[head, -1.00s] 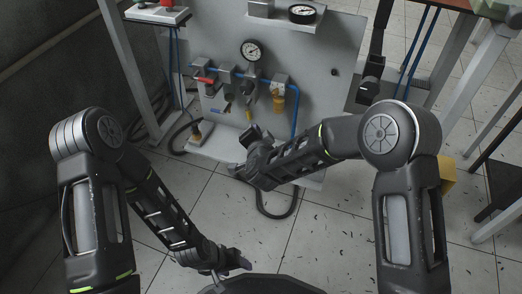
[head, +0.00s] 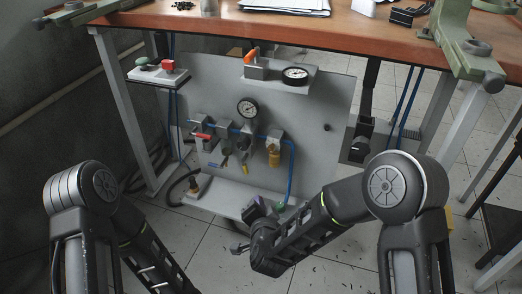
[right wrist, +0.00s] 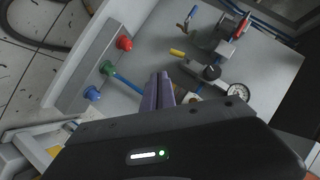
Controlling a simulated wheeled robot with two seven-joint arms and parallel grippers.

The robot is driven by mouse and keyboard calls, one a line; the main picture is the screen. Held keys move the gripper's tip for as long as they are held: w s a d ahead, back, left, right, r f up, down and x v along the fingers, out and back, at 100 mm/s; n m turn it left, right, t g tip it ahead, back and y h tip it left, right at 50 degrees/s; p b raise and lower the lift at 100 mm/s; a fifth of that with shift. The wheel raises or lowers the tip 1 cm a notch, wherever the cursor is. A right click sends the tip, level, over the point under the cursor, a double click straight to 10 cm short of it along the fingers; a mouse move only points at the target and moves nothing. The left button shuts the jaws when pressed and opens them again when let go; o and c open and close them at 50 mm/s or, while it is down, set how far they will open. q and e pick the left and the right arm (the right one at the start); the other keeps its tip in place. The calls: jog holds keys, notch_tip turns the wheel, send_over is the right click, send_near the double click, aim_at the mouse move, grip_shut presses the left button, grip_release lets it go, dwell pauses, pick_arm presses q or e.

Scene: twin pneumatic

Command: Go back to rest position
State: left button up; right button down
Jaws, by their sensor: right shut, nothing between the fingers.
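My right gripper (head: 255,207) is in front of the lower part of the grey pneumatic panel (head: 320,165). In the right wrist view its two purple fingers (right wrist: 160,90) are together with nothing between them. They appear over the panel's lower ledge, and I cannot tell from the pictures whether they touch it. My left arm (head: 150,250) runs down out of the head view at the bottom, so the left gripper is hidden.
The panel bears a red-handled valve (head: 201,135), a gauge (head: 247,109) and an upper gauge (head: 295,73). Red (right wrist: 124,43), green (right wrist: 107,68) and blue (right wrist: 92,93) knobs show in the wrist view. A wooden tabletop (head: 220,33) overhangs the panel. Tiled floor lies in front.

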jog(key=s+a+f+n+g+y, duration=0.25)
jog(key=s+f+n+g, duration=0.3)
jog(key=s+f, duration=0.4)
jog(key=s+d+f+g, duration=0.3)
jog(key=s+d+f, duration=0.35)
jog(key=s, duration=0.25)
jog(key=s+d+f+g, duration=0.3)
jog(key=s+d+f, duration=0.35)
jog(key=s, duration=0.25)
pick_arm(q)
notch_tip(320, 180, up, 33)
jog(key=s+d+p, duration=0.1)
jog(key=s+p, duration=0.1)
jog(key=p, duration=3)
jog(key=shift+s+d+g+p, duration=0.25)
jog(key=shift+d+g+p, duration=0.05)
jog(key=shift+d+p, duration=0.1)
pick_arm(e)
notch_tip(320, 180, up, 34)
jog(key=s+n, duration=0.1)
jog(key=s, duration=0.1)
jog(key=shift+a+g, duration=0.45)
pick_arm(q)
jog(key=shift+f, duration=0.1)
pick_arm(e)
jog(key=shift+f, duration=0.15)
